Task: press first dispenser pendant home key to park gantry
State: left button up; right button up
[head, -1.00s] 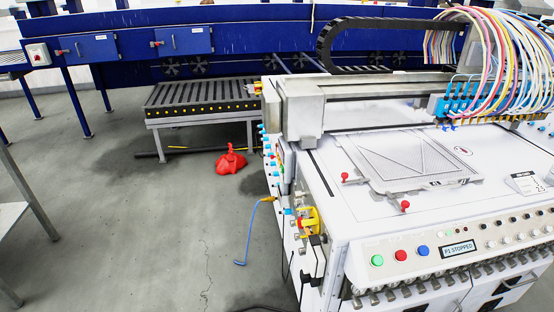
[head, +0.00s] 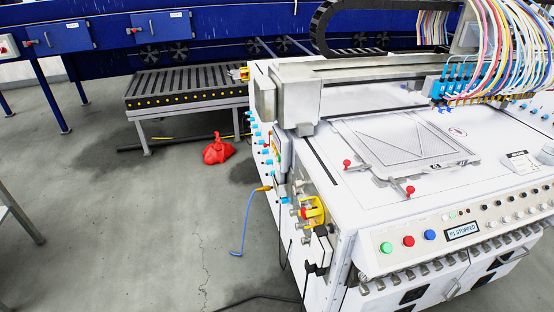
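The white dispenser machine (head: 345,210) fills the right side of the head view. Its front panel has green (head: 386,247), red (head: 408,241) and blue (head: 429,235) buttons and a small display (head: 463,231) that appears to read "P1 STOPPED". The nozzle gantry (head: 400,67) spans the bed, with a blue nozzle block (head: 440,88) at its right part. A small white box with black parts (head: 320,245) is at the machine's left front corner, under a yellow bracket (head: 313,211); I cannot tell whether it is the pendant, and no keys can be made out. Neither gripper is in view.
A framed flat plate (head: 405,147) with red knobs lies on the bed. A red heap (head: 218,149) lies by the roller conveyor (head: 185,88). The grey floor (head: 130,220) left of the machine is mostly clear.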

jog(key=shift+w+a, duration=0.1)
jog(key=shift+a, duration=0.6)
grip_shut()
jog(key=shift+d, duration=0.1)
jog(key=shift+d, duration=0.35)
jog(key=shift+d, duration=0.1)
